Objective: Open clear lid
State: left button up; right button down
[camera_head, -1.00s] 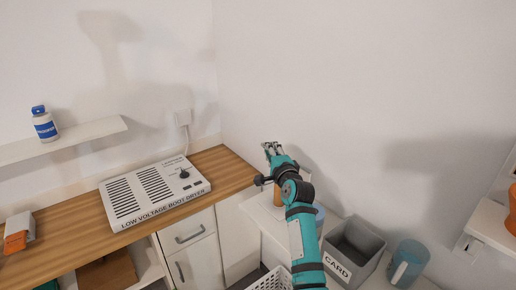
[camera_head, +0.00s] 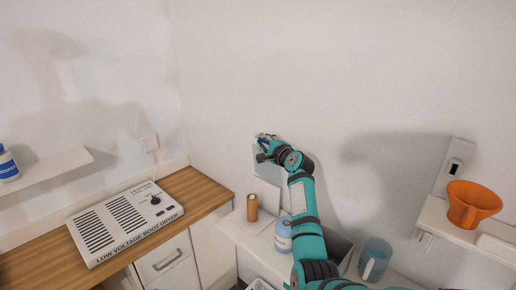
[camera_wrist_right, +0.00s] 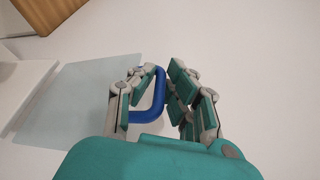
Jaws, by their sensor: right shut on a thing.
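The clear lid (camera_head: 267,167) is a pale see-through panel, raised steeply near the back wall above the white surface in the head view. In the right wrist view, the lid (camera_wrist_right: 75,95) spreads out left of the fingers, with a blue bar handle (camera_wrist_right: 148,115) at its right edge. My right gripper (camera_head: 265,140) is at the lid's upper edge. In the wrist view its fingers (camera_wrist_right: 161,75) are shut on the blue handle. My left gripper is not in view.
A brown cylinder (camera_head: 252,207) and a pale blue bottle (camera_head: 283,234) stand near my right arm. The boot dryer (camera_head: 125,220) sits left.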

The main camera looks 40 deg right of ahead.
jog(key=shift+w+d+r, duration=0.1)
jog(key=shift+d+r, duration=0.1)
jog(key=shift+d, duration=0.15)
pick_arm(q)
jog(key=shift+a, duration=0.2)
pick_arm(e)
jog(key=c, duration=1.5)
grip_release()
jog(key=shift+w+f, duration=0.1)
jog(key=shift+o, duration=0.6)
jog(key=shift+w+a+f, duration=0.1)
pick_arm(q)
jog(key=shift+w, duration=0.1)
pick_arm(e)
jog(key=v, duration=1.2)
